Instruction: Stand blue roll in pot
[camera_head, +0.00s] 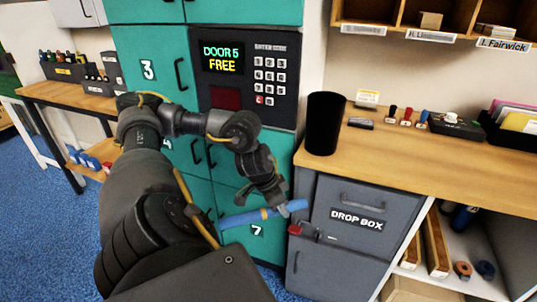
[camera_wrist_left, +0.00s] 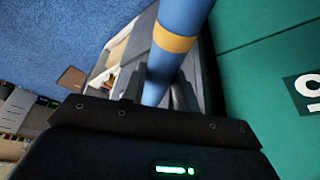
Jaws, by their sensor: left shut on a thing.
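The blue roll (camera_head: 244,217) is a long thin blue tube with a tan band. My left gripper (camera_head: 277,208) is shut on it near its right end and holds it nearly level, in front of the teal lockers and left of the drop box. In the left wrist view the blue roll (camera_wrist_left: 183,22) passes between the fingers of my left gripper (camera_wrist_left: 158,95). The pot (camera_head: 325,125) is a tall black cylinder standing upright at the left end of the wooden counter, above and right of the roll. Its inside is not visible. My right gripper is not in view.
The grey drop box (camera_head: 352,205) is below the pot. Teal lockers (camera_head: 150,40) with a keypad rise behind my arm. Pigeonholes hang at top right.

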